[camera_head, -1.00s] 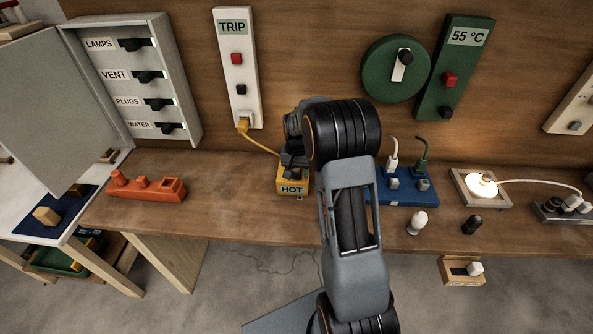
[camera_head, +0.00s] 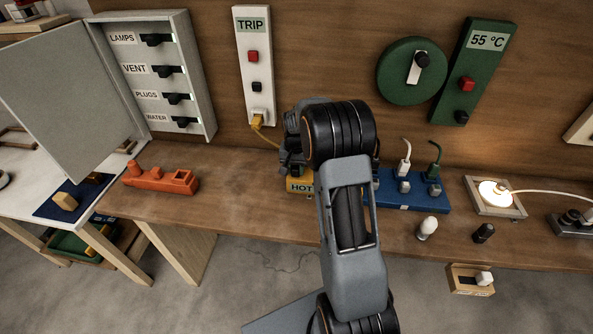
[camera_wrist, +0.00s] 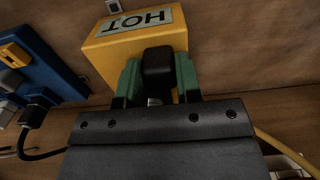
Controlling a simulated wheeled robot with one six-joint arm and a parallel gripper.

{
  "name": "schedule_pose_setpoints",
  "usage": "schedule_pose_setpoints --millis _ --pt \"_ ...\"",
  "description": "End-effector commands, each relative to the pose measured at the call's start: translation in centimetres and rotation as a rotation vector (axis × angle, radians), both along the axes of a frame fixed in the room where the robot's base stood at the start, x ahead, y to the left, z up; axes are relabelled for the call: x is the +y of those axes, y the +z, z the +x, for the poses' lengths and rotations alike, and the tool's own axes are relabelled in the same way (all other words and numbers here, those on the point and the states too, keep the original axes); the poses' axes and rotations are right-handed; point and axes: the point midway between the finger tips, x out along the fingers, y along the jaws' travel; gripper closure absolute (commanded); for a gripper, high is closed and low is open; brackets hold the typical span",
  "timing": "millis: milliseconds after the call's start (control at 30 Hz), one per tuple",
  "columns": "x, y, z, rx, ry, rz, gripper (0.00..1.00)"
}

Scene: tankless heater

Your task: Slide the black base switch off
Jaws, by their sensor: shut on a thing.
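The black switch knob (camera_wrist: 157,66) stands out from the yellow box marked HOT (camera_wrist: 120,46) in the wrist view. My gripper (camera_wrist: 158,80) has green finger pads on both sides of the knob and is shut on it. In the head view the HOT box (camera_head: 299,186) sits on the bench below the TRIP panel, partly covered by my arm. My gripper (camera_head: 292,165) is at that box there, and its fingers and the knob cannot be made out clearly.
A blue power strip (camera_head: 403,207) with plugs stands right of my arm. An orange toy boat (camera_head: 160,179) lies to the left. A yellow cord (camera_head: 262,135) runs from the TRIP panel (camera_head: 253,70) towards the HOT box. The bench between boat and box is clear.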

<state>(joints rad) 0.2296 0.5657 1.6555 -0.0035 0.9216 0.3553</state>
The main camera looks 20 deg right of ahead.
Motion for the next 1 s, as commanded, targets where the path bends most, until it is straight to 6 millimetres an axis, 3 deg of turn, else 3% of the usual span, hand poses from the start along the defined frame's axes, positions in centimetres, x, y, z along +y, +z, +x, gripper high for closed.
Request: schedule_pose_setpoints --millis 267,300,567,833,1000 --pt "0.0 0.1 0.3 -0.006 -0.011 0.004 1.0" --pt "0.0 0.1 0.3 -0.006 -0.011 0.004 0.67" --pt "-0.2 0.1 0.2 -0.004 -0.013 0.003 0.43" --pt "-0.3 0.2 0.2 -0.004 -0.014 0.002 0.43" --pt "-0.3 2.1 0.3 -0.008 -0.013 0.001 0.43"
